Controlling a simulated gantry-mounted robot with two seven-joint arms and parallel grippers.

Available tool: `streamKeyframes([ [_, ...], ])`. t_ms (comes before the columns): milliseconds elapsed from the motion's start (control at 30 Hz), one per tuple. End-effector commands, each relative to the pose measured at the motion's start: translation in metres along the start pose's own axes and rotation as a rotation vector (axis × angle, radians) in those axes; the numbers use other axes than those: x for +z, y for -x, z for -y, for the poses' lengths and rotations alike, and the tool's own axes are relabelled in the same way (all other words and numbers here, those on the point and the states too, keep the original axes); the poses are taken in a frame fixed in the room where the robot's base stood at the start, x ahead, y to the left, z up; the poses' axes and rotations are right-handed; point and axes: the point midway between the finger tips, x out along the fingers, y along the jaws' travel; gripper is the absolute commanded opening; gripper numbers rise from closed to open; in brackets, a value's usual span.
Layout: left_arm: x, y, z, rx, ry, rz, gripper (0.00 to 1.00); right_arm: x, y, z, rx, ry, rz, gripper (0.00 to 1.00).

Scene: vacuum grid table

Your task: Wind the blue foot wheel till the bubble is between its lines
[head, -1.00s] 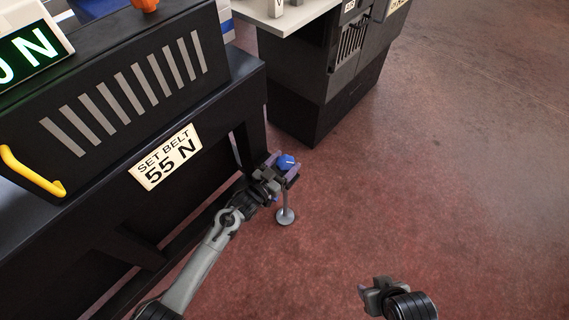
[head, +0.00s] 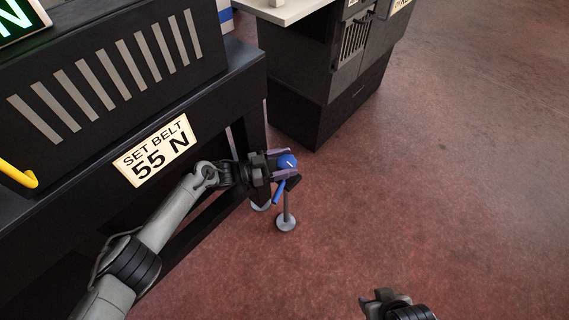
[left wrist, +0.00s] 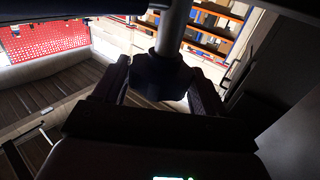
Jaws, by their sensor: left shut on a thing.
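The blue foot wheel (head: 288,161) sits on an upright post beside the corner of the black machine, with a white mark on its top. My left gripper (head: 283,164) is shut on it, its fingers on either side of the wheel. In the left wrist view the dark wheel (left wrist: 162,76) stands between the two fingers (left wrist: 163,92), with a grey rod rising above it. My right gripper (head: 374,300) is at the bottom of the head view, apart from everything; its fingers are too small to judge. I see no bubble or lines in these views.
The black machine (head: 225,95) fills the left, with a "SET BELT 55 N" sign (head: 155,150) and a yellow handle (head: 20,172). A dark cabinet (head: 320,75) stands behind the wheel. The reddish floor (head: 430,190) is clear on the right.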

Motion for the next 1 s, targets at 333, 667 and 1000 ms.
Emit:
streamKeyframes([
  [333, -0.0003, -0.0006, 0.0011, 0.104, -0.003, 0.002, 0.41, -0.0002, -0.0001, 0.0004, -0.001, -0.001, -0.001, 0.45],
  [667, -0.0002, -0.0006, 0.0007, 0.134, -0.001, -0.001, 0.41, -0.0003, -0.0001, 0.0005, -0.002, -0.002, -0.001, 0.45],
  [1000, -0.0002, -0.0007, 0.0006, 0.134, -0.001, -0.002, 0.41, -0.0004, -0.0001, 0.0005, -0.002, -0.002, -0.002, 0.45],
])
